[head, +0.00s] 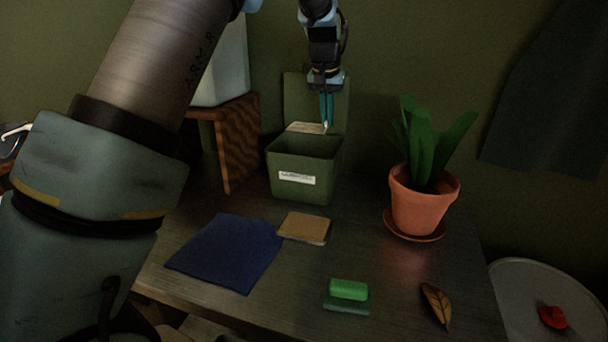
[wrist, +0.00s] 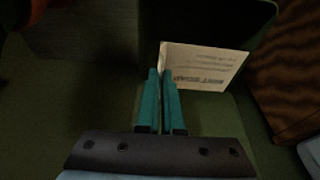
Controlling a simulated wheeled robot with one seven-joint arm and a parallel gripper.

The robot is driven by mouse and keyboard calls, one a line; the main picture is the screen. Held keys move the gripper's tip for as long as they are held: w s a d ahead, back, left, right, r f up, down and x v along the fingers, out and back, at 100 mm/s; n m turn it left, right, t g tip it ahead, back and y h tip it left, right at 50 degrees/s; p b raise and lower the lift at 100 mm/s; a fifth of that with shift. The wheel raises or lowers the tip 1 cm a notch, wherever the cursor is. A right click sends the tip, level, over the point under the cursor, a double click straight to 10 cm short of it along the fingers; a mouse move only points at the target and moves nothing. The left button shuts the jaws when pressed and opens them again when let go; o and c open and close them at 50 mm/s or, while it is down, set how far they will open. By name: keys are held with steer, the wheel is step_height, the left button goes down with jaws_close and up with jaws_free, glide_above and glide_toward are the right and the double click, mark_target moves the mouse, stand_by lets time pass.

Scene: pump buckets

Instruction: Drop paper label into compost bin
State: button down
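The paper label (head: 306,128) is a cream rectangle with printed lines. It also shows in the wrist view (wrist: 208,66), its edge pinched between my fingertips. My gripper (head: 326,124) points down with its teal fingers (wrist: 163,76) shut on the label, holding it over the back part of the compost bin's opening. The compost bin (head: 325,185) is a dark green box with a white sticker (head: 297,178) on its front. Its lid (head: 300,95) stands raised at the back. The inside of the bin is mostly hidden.
A wooden stand (head: 240,140) with a pale container (head: 228,65) is left of the bin. A potted plant (head: 420,205) stands right. A blue cloth (head: 228,252), tan pad (head: 305,228), green sponge (head: 348,290) and dry leaf (head: 436,302) lie on the table in front.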

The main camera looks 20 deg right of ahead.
mark_target(327, 130)
step_height(327, 130, down, 4)
steer(key=b, duration=0.2)
steer(key=shift+f+b, duration=0.15)
steer(key=shift+b, duration=0.25)
steer(key=c, duration=1)
jaws_free()
steer(key=b+v, duration=0.2)
steer(key=v, duration=0.9)
